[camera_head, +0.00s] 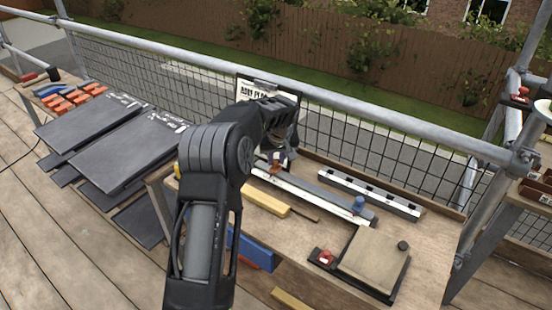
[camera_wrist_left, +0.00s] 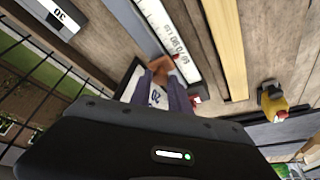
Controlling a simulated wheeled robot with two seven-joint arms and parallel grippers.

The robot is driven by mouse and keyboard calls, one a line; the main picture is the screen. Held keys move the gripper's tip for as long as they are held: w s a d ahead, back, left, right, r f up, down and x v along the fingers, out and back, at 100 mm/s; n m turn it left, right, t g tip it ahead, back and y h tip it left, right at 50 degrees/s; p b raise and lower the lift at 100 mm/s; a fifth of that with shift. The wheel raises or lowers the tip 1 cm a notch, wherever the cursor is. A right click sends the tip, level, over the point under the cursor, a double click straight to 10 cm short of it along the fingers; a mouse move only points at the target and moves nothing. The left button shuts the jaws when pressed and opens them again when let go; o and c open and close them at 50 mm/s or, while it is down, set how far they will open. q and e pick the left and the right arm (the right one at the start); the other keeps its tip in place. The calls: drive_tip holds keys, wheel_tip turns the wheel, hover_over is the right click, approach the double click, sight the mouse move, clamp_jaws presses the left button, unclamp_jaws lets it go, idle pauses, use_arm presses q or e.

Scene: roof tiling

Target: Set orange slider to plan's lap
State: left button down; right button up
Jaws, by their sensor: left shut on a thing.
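The orange slider (camera_head: 275,168) sits on the white marked rule (camera_head: 310,194) on the bench. In the left wrist view the slider (camera_wrist_left: 163,66) shows brownish orange beside the rule's printed scale (camera_wrist_left: 172,40). My left gripper (camera_head: 284,154) is down at the slider. In the wrist view its fingers (camera_wrist_left: 168,92) are closed around the slider. The slider's exact reading cannot be made out. The plan board (camera_head: 250,91) stands behind the bench, partly covered by my left arm; only part of its heading is legible. My right gripper is not in view.
A bar with dark marks (camera_head: 368,194) lies behind. A tan pad (camera_head: 372,262) is at the front right. Dark slates (camera_head: 140,150) are stacked left.

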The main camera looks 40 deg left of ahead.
sight(288, 178)
use_arm(q)
drive_tip(key=d+b, duration=0.2)
drive_tip(key=d, duration=0.2)
drive_tip(key=shift+f, duration=0.1)
drive_tip(key=shift+d, duration=0.3)
drive_tip(key=c, duration=1.2)
unclamp_jaws()
drive_tip(key=shift+c, duration=0.2)
drive_tip(key=shift+r, duration=0.6)
drive_tip(key=v, duration=0.6)
drive_tip(key=shift+s+d+r+b, duration=0.2)
drive_tip(key=shift+r+b, duration=0.15)
drive_tip(key=shift+b, duration=0.05)
